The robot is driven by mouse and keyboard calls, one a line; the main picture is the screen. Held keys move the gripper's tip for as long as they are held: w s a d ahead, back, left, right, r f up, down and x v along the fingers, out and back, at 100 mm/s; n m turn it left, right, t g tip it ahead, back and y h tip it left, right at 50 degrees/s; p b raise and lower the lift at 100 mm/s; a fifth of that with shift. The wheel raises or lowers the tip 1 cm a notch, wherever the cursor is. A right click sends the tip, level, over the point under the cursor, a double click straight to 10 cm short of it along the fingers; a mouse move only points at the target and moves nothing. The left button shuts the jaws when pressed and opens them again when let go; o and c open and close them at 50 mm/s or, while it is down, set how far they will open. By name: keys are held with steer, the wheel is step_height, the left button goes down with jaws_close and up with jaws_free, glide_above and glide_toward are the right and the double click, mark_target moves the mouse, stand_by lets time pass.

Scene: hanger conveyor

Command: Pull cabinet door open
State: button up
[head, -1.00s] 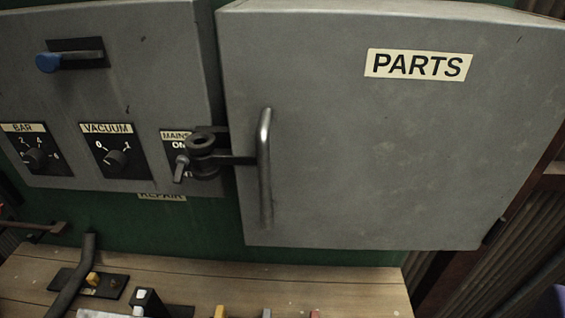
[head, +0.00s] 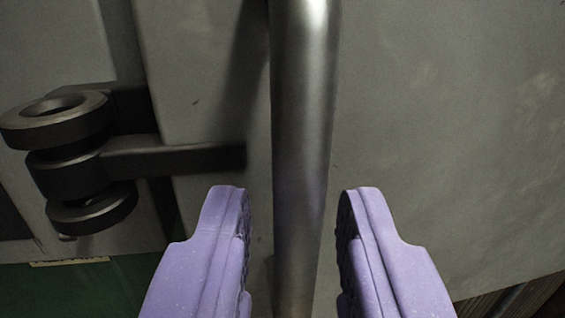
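The grey cabinet door (head: 430,130) fills the right and middle of the head view. Its vertical metal bar handle (head: 302,120) runs down the middle. My gripper (head: 293,205) is open, with its two purple fingers on either side of the handle. A gap shows between each finger and the bar. The PARTS label is out of view.
Dark stacked rings (head: 65,160) stick out at the left, by the door's left edge, close to my left finger. A green panel (head: 95,290) shows at lower left. A ribbed brown surface (head: 510,300) shows at lower right.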

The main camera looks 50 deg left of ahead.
steer(key=shift+w+a, duration=0.3)
jaws_close()
